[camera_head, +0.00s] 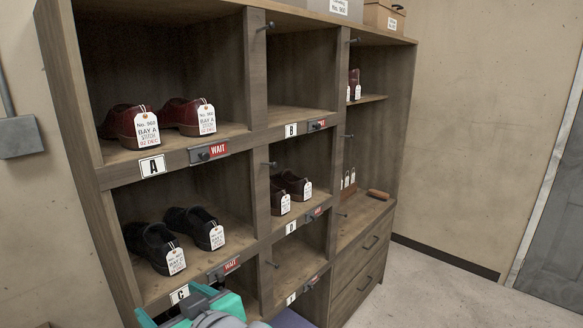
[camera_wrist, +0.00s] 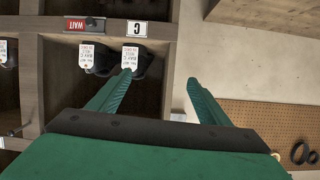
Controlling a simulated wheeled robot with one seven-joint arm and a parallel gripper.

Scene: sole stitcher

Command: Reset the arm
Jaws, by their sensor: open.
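My gripper (camera_wrist: 158,92) shows in the wrist view with its two green fingers spread apart and nothing between them. Its left fingertip overlaps the picture of a tagged dark shoe in bay C; I cannot tell how far apart they are. In the head view, part of my green and grey arm (camera_head: 205,312) shows at the bottom edge, in front of the lower left of the shelf. The fingertips are hidden there.
A wooden shelf (camera_head: 256,70) holds tagged red shoes (camera_head: 184,117) in bay A, black shoes (camera_head: 194,228) in bay C and brown shoes (camera_head: 297,186) in bay D. Hooks stick out from its dividers. Clear floor (camera_head: 440,280) lies at right. A pegboard (camera_wrist: 262,118) shows in the wrist view.

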